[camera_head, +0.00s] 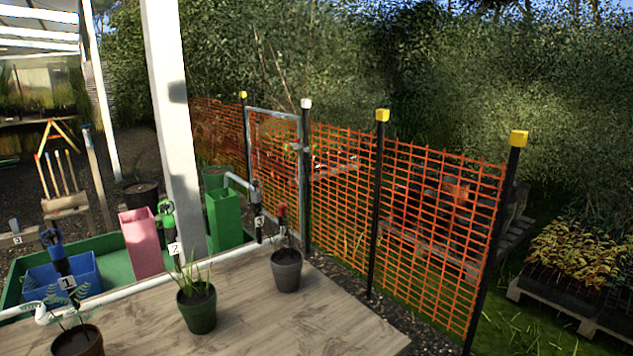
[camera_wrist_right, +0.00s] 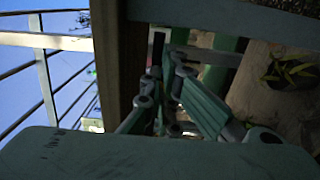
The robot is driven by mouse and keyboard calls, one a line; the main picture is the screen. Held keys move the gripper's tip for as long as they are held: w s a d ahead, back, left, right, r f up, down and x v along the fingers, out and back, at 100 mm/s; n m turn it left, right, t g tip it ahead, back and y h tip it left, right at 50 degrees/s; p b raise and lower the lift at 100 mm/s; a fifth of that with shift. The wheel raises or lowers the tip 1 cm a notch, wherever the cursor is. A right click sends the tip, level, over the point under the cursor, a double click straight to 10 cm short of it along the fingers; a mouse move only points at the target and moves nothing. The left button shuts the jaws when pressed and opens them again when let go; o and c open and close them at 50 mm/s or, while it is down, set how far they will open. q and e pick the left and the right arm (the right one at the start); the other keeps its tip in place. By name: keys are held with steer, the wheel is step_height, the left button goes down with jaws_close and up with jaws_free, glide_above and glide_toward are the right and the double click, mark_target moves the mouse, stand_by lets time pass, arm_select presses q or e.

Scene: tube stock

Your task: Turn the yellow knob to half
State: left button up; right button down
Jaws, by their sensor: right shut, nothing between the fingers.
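I cannot pick out a yellow knob on any tap in either view. In the head view, a tap with a blue handle (camera_head: 51,238) and label 1 stands at the left, above a blue bin. A tap with a green handle (camera_head: 166,208) and label 2 stands beside the pink bin. A dark tap (camera_head: 256,196) with a numbered label stands further right; its handle colour is unclear. My right gripper (camera_wrist_right: 175,128) shows in the right wrist view, shut and empty, its fingertips together. My left gripper is in neither view.
A wooden tabletop (camera_head: 240,325) holds several potted plants, including a green pot (camera_head: 197,311) and a grey pot (camera_head: 287,272). A white pipe (camera_head: 130,290) runs behind it. A white post (camera_head: 172,110) and orange mesh fence (camera_head: 440,220) stand beyond.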

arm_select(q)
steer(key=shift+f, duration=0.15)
arm_select(e)
steer(key=shift+w+a+r, duration=0.15)
steer(key=shift+w+r, duration=0.15)
steer(key=shift+r, duration=0.05)
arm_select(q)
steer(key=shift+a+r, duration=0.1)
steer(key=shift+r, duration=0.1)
arm_select(e)
steer(key=v, duration=0.6)
steer(key=shift+d+f, duration=0.2)
steer(key=shift+f, duration=0.1)
